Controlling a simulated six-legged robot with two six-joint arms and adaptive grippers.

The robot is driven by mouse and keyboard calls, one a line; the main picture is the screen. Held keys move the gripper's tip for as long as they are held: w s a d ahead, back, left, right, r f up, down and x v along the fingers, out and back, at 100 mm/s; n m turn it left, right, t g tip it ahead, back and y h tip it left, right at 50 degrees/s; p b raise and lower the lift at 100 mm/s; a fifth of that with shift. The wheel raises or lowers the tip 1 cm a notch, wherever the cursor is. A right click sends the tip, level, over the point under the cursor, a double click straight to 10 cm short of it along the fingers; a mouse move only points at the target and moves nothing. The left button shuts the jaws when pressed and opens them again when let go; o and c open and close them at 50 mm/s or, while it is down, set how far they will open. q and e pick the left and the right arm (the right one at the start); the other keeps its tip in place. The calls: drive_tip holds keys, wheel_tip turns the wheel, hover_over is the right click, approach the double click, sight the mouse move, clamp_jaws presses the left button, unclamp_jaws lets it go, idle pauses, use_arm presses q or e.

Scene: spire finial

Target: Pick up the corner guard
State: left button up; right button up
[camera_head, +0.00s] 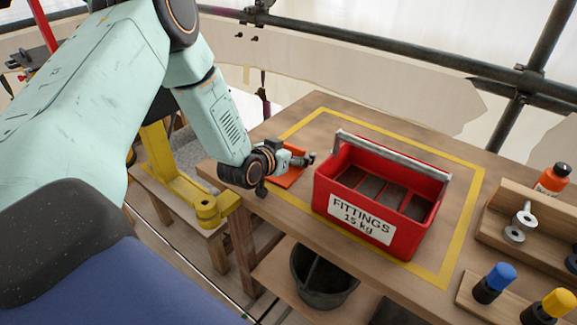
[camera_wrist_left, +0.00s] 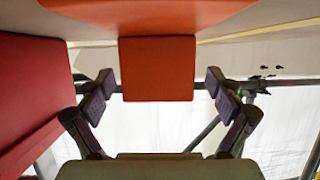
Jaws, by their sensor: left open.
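The orange corner guard (camera_head: 287,180) lies at the left edge of the table, left of the red fittings box, partly hidden behind my left gripper. In the left wrist view the corner guard (camera_wrist_left: 157,68) shows a flat square face and a wider part above it. My left gripper (camera_head: 303,160) is at the corner guard, its fingers apart. In the left wrist view the open fingers of my left gripper (camera_wrist_left: 160,88) stand on either side of the square face, with gaps on both sides. My right gripper is not in view.
The red box (camera_head: 360,220) labelled FITTINGS 15 kg stands close to the right of my gripper. A yellow line borders this part of the wooden table (camera_head: 440,120). A rack with washers (camera_head: 515,235) and blue and yellow-capped items are at the right. A dark bucket (camera_head: 322,280) is below.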

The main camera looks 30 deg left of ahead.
use_arm(q)
drive_tip(key=shift+d+r, duration=0.15)
drive_tip(key=shift+d, duration=0.1)
drive_tip(key=shift+c, duration=1.3)
drive_tip(key=shift+a, duration=0.2)
drive_tip(key=c, duration=0.5)
drive_tip(key=shift+d, duration=0.1)
drive_tip(key=c, duration=0.4)
drive_tip(key=shift+c, duration=0.5)
